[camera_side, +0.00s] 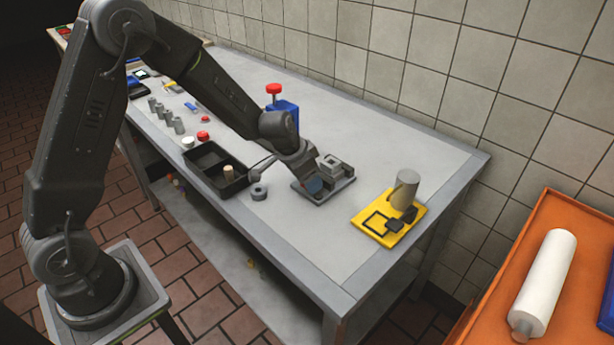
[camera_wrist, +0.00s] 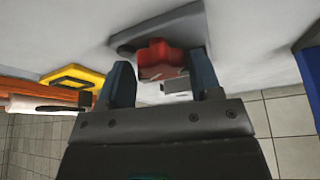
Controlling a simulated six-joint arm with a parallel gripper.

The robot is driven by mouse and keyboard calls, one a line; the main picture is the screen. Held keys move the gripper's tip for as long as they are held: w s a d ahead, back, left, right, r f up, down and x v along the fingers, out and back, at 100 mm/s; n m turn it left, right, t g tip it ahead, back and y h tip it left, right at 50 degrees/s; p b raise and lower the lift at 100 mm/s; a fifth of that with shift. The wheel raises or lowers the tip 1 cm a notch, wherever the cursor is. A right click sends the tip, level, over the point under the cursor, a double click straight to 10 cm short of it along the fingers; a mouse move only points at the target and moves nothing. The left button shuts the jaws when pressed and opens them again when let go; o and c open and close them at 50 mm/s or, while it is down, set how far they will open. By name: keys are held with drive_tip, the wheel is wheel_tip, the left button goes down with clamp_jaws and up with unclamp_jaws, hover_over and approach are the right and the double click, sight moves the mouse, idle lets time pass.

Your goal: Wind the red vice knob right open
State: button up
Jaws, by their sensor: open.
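The red vice knob (camera_wrist: 162,60) is a lobed knob. It sits between the two blue fingers of my gripper (camera_wrist: 160,72) in the wrist view, with gaps showing on both sides. My gripper is open around it. The small grey vice (camera_side: 333,165) stands on a grey plate (camera_side: 343,185) on the table in the side view, and my gripper (camera_side: 313,186) is low at its left side. My gripper hides the knob in the side view. The plate also shows behind the knob in the wrist view (camera_wrist: 180,22).
A yellow plate (camera_side: 372,235) with a grey cylinder (camera_side: 405,190) stands right of the vice. A blue block (camera_side: 285,112) with a red-topped post stands behind my wrist.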

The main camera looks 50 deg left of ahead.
drive_tip(key=c, duration=0.6)
drive_tip(key=shift+c, duration=0.2)
drive_tip(key=shift+n, duration=0.3)
drive_tip(key=shift+d+n+y, duration=0.2)
drive_tip(key=shift+n+y, duration=0.7)
drive_tip(key=shift+n, duration=0.9)
drive_tip(key=o, duration=0.6)
drive_tip(key=shift+o, duration=0.2)
